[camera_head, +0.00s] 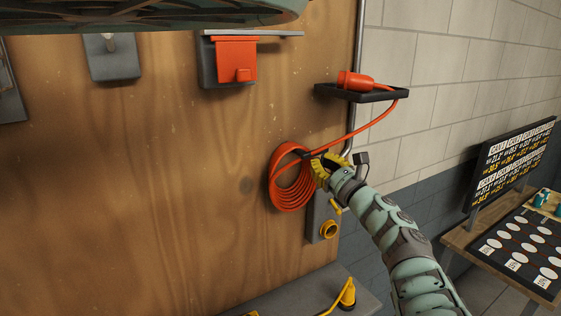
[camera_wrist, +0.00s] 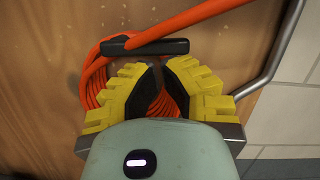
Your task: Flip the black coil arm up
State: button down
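The black coil arm (camera_wrist: 145,47) is a short dark bar lying roughly level across the upper front of the orange hose coil (camera_wrist: 92,75) in the wrist view. In the head view a small dark part of the arm (camera_head: 306,155) shows at the coil's upper right (camera_head: 276,185); the rest is hidden by my gripper. My gripper (camera_head: 318,166) has yellow fingers in front of the coil's right side. In the wrist view its fingertips (camera_wrist: 164,68) are close together just below the bar. Whether they touch it or each other is unclear.
An orange line runs from the coil to an orange nozzle (camera_head: 355,81) on a black shelf (camera_head: 375,95). A grey pipe (camera_wrist: 272,65) runs close on the right. A grey plate with a yellow fitting (camera_head: 328,230) sits below.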

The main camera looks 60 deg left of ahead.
aim_at(326, 149)
jog(key=shift+a+f+n+b, duration=0.1)
jog(key=shift+f+n+b, duration=0.15)
jog(key=shift+b, duration=0.3)
jog(key=r+n+g+b, duration=0.1)
jog(key=n+b, duration=0.2)
jog(key=b, duration=0.2)
jog(key=r+n+g+h+b, duration=0.1)
jog(key=n+b, duration=0.3)
jog(key=b, duration=0.2)
jog(key=r+n+g+b, duration=0.1)
jog(key=r+n+b, duration=0.1)
jog(key=b, duration=0.3)
jog(key=shift+w+n, duration=0.35)
jog(key=shift+n, duration=0.5)
jog(key=n, duration=0.1)
jog(key=r+n+h+b, duration=0.1)
jog(key=n, duration=0.1)
jog(key=s+r+n+b, duration=0.1)
jog(key=shift+n+g+h, duration=0.3)
jog(key=shift+n, duration=0.1)
jog(key=shift+w+f, duration=0.1)
